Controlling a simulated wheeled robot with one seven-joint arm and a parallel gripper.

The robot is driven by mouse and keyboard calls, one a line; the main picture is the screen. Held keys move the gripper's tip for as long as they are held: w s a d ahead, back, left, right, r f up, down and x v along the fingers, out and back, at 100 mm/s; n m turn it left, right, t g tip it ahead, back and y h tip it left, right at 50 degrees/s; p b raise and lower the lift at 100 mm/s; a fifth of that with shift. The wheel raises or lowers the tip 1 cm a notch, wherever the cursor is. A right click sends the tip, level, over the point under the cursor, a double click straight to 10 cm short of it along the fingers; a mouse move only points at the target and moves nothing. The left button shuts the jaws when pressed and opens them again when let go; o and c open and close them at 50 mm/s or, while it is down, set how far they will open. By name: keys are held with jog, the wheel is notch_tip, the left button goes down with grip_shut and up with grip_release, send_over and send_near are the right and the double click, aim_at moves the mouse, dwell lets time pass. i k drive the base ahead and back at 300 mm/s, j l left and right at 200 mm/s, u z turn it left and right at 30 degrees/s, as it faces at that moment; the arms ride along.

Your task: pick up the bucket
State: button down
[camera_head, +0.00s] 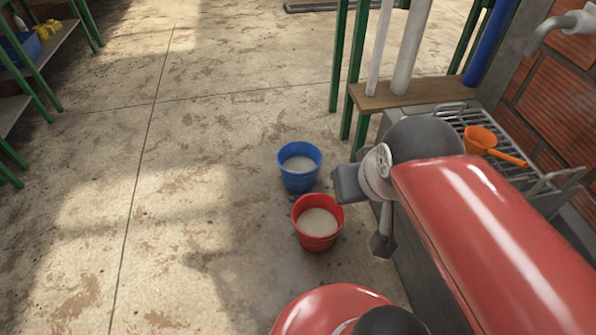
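Two buckets stand upright on the concrete floor near the middle of the head view. The blue bucket (300,181) is farther back, and the red bucket (318,242) is nearer and slightly to the right. Both hold a pale, cloudy content. My gripper (365,214) is at the end of my red arm, just right of the buckets in the picture. Its two dark finger parts look spread apart, with nothing visible between them. It does not hold either bucket. Its height above the floor is hard to judge.
A metal rack (510,160) with an orange dipper (480,140) is at the right, beside a brick wall (560,100). A wooden board (430,94) with green legs and upright pipes is behind. Green-framed shelves (50,45) are at far left. The left floor is clear.

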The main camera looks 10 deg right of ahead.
aim_at(299, 162)
jog(key=k, duration=0.4)
jog(key=z, duration=0.45)
jog(key=k+z, duration=0.15)
jog(key=z, duration=0.7)
jog(key=i+j, duration=0.15)
jog(key=j, duration=0.25)
jog(key=i+j, duration=0.1)
jog(key=j, duration=0.3)
jog(key=i+j, duration=0.15)
jog(key=j, duration=0.25)
jog(key=i+j, duration=0.1)
jog(key=j, duration=0.3)
jog(key=i+j+z, duration=0.1)
jog(key=j, duration=0.3)
jog(key=i+j, duration=0.15)
jog(key=j, duration=0.3)
jog(key=i+j, duration=0.15)
jog(key=j, duration=0.25)
jog(key=i+j, duration=0.1)
jog(key=j, duration=0.3)
